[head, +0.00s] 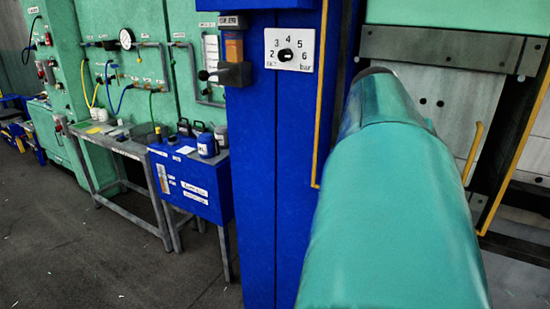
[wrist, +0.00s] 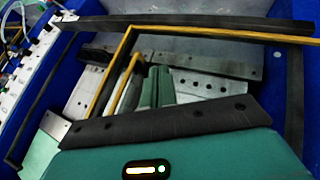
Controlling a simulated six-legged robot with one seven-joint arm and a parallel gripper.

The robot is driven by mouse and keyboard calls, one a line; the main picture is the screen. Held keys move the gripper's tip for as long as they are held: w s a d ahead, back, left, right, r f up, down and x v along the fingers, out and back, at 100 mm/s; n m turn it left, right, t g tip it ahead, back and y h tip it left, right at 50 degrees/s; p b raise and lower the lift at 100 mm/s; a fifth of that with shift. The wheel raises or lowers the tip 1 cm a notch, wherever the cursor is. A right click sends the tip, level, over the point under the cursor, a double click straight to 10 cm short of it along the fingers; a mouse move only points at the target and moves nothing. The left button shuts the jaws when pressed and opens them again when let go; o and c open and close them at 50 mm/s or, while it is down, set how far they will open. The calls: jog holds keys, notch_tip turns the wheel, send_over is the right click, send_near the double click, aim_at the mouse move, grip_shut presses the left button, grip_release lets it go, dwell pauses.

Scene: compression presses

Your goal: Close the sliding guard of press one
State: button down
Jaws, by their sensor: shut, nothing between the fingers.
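The press has blue posts and a yellow-edged guard frame (head: 519,140). The frame also shows in the wrist view (wrist: 220,33), with a corner left of centre. A yellow bar handle (head: 473,152) stands on pale grey plating right of my arm; in the wrist view a yellow handle (wrist: 124,82) lies just left of my fingers. My gripper (wrist: 157,80) is shut and empty, its two green fingers side by side. I cannot tell whether it touches the handle. In the head view my arm hides the gripper and part of the guard.
A blue column (head: 275,170) with a pressure dial (head: 290,50) stands left of my arm. Further left are a blue cabinet (head: 190,185), a grey bench (head: 125,145) and green wall panels with hoses. The floor at lower left is clear.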

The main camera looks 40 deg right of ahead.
jog(key=s+d+f, duration=0.4)
jog(key=d+f, duration=0.3)
jog(key=d, duration=0.1)
jog(key=shift+s+d, duration=0.4)
jog(key=shift+d, duration=0.1)
